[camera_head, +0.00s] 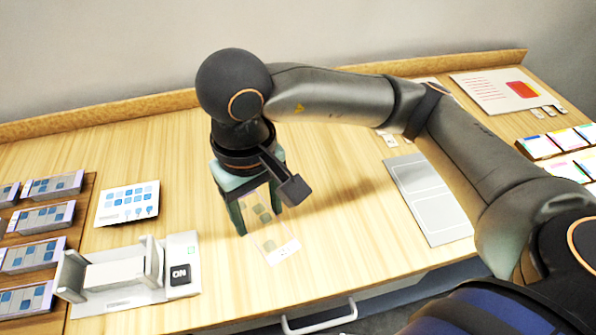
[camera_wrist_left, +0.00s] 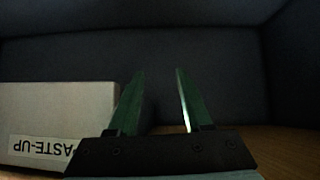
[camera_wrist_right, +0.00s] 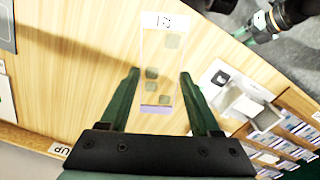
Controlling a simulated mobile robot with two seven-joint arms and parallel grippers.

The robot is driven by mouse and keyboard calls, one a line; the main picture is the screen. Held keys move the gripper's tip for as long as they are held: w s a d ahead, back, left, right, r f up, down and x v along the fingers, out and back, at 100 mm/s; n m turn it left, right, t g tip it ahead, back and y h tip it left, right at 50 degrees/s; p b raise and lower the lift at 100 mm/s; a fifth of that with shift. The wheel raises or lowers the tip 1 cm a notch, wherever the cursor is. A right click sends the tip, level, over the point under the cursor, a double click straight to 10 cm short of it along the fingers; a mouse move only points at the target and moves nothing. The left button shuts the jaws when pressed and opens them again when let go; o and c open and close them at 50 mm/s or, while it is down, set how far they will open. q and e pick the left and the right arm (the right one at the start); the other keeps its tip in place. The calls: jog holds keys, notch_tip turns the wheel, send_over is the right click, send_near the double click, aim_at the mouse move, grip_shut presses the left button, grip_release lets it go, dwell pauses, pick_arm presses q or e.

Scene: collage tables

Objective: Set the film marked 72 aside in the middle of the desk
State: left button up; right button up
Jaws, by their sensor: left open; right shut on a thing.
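A clear film (camera_head: 267,232) with grey-green square patches and a white end label is between the fingers of my right gripper (camera_head: 256,212), over the middle of the desk. My right gripper is shut on the film; whether the film touches the desk I cannot tell. In the right wrist view the film (camera_wrist_right: 162,62) runs between the fingers, its marked label (camera_wrist_right: 165,21) pointing away; the mark looks two-digit and turned round, hard to read. My left gripper (camera_wrist_left: 158,75) is open and empty in the left wrist view, and outside the head view.
A white device with an ON switch (camera_head: 180,275) stands at the front left, near racks of films (camera_head: 45,218). A patterned card (camera_head: 127,204) lies behind it. A grey two-panel board (camera_head: 428,198) lies to the right. A white PASTE-UP box (camera_wrist_left: 60,108) is by my left gripper.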

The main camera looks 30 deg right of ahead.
jog(key=w+d+f, duration=0.2)
jog(key=d, duration=0.1)
jog(key=w+d+f, duration=0.2)
jog(key=d+f, duration=0.1)
jog(key=w+d+f, duration=0.3)
jog(key=d, duration=0.1)
jog(key=shift+d+f+p, duration=0.1)
jog(key=shift+f+p, duration=0.1)
jog(key=shift+p, duration=0.15)
jog(key=shift+w+d+f, duration=0.3)
jog(key=shift+d+f, duration=0.15)
jog(key=shift+f, duration=0.2)
notch_tip(320, 180, down, 2)
jog(key=shift+d+f, duration=0.1)
jog(key=shift+f, duration=0.15)
jog(key=shift+w+f, duration=0.1)
jog(key=shift+f, duration=0.25)
